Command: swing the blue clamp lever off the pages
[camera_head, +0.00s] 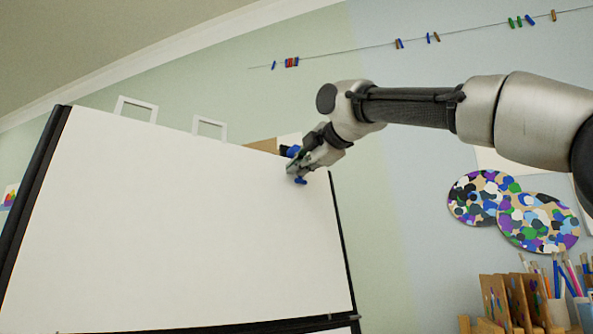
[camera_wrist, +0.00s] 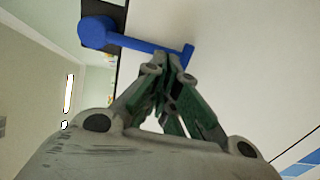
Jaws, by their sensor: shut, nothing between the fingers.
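The blue clamp lever (camera_wrist: 145,44) shows in the wrist view, with its round hub (camera_wrist: 96,32) over a black strip at the edge of the white pages (camera_head: 190,220). Its arm reaches across the pages and ends in a short peg (camera_wrist: 188,53). In the head view, only bits of blue (camera_head: 300,181) show around my gripper, at the upper right corner of the pages. My gripper (camera_wrist: 168,64) is shut and empty. Its fingertips are right beside the lever's arm, close to the peg end. I cannot tell whether they touch it.
A black frame (camera_head: 340,225) edges the pad on the right. Paint palettes (camera_head: 540,222) hang on the wall at the right. Brushes and wooden holders (camera_head: 510,300) stand below them. A line with coloured clips (camera_head: 400,43) runs above my arm.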

